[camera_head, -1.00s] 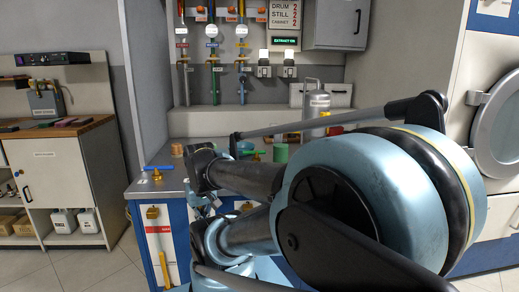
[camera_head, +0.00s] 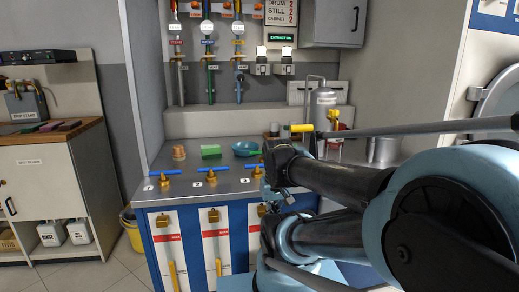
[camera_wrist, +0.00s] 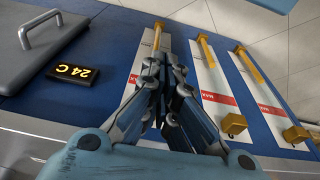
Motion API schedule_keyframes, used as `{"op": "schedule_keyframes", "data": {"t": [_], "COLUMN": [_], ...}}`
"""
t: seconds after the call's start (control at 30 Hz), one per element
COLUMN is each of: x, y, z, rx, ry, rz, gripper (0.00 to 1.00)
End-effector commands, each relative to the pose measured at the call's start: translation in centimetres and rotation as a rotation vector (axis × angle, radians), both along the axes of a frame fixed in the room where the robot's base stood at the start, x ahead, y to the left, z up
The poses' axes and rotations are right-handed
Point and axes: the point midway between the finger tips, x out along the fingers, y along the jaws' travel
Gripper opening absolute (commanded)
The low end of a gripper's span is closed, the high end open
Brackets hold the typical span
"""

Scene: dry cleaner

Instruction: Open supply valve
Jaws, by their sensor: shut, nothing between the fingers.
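Three brass valves with blue lever handles stand in a row on the grey counter in the head view: left (camera_head: 163,177), middle (camera_head: 211,174) and right (camera_head: 256,170). All three levers lie roughly sideways. Small number tags sit beside them. Which one is the supply valve I cannot tell. My gripper is shut and empty in the wrist view (camera_wrist: 165,60), above the blue cabinet front and its white gauge strips (camera_wrist: 208,75). No valve lever shows between its fingers. In the head view my arm stands right of the valves and the fingertips are not clear.
Wall pipes with coloured levers (camera_head: 209,60) rise behind the counter. A green block (camera_head: 210,150), a teal bowl (camera_head: 246,148) and a metal cylinder (camera_head: 324,115) stand on the counter (camera_head: 200,194). A yellow bucket (camera_head: 130,228) is at left. A "24 C" display (camera_wrist: 83,74) shows in the wrist view.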

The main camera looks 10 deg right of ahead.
Motion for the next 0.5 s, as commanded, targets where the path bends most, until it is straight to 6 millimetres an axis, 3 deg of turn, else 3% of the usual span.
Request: {"op": "schedule_keyframes", "data": {"t": [0.3, 0.5], "x": [-0.6, 2.3], "y": [0.0, -0.1], "z": [0.7, 3.7], "rx": [0.000, 0.001], "ry": [-0.012, -0.022], "rz": [0.000, -0.001], "gripper": [0.00, 0.00]}}
